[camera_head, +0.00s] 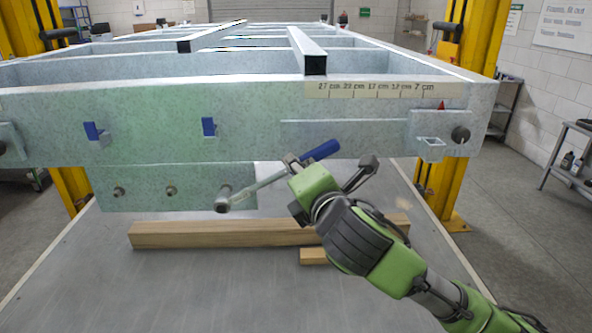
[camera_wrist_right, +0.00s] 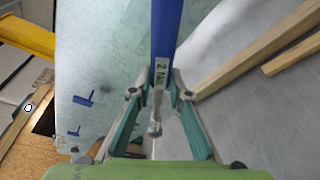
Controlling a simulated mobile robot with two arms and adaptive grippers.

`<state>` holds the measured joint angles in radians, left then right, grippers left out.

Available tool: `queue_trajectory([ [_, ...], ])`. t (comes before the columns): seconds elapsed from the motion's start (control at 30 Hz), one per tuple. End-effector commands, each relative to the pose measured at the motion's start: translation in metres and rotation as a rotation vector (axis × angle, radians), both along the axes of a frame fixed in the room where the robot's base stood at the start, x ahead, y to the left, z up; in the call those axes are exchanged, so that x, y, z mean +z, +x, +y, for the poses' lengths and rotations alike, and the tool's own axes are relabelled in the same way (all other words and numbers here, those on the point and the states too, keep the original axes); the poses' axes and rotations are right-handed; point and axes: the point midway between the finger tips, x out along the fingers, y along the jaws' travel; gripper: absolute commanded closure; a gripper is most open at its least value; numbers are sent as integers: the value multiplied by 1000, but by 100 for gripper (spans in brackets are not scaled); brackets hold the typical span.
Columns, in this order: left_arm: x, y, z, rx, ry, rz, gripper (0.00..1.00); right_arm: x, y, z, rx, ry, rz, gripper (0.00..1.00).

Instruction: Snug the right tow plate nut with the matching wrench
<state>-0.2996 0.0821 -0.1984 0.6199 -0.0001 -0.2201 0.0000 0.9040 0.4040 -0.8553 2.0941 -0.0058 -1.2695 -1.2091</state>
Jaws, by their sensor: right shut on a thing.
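The tow plate (camera_head: 145,200) is a pale galvanized plate below the frame's front beam, with a left nut (camera_head: 118,192), a middle nut (camera_head: 170,190) and a right nut (camera_head: 224,189). My right gripper (camera_head: 297,167) is shut on a wrench (camera_head: 258,187) with a blue handle (camera_head: 322,150). The wrench slopes down left, its ring end at the right nut; I cannot tell whether it is fully seated around it. In the right wrist view the fingers (camera_wrist_right: 162,88) close on the wrench beside a small label (camera_wrist_right: 161,75). My left gripper is out of view.
The galvanized trailer frame (camera_head: 250,113) spans the view, with blue clips (camera_head: 208,126) and a scale strip (camera_head: 375,90) on its front beam. Yellow posts (camera_head: 478,45) stand at both sides. Wooden beams (camera_head: 190,235) lie below the plate. The grey surface (camera_head: 180,290) in front is clear.

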Motion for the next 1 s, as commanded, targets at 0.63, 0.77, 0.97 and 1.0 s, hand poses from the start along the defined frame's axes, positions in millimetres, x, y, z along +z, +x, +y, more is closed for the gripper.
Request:
queue_trajectory([
  [0.63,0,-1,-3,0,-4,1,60,3,18,0,1,4,-6,100],
  [0.77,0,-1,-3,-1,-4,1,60,3,19,0,2,4,-5,100],
  [0.97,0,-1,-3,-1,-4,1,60,3,19,0,1,2,-5,93],
  [1.0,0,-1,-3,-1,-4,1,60,3,19,0,1,2,-5,100],
])
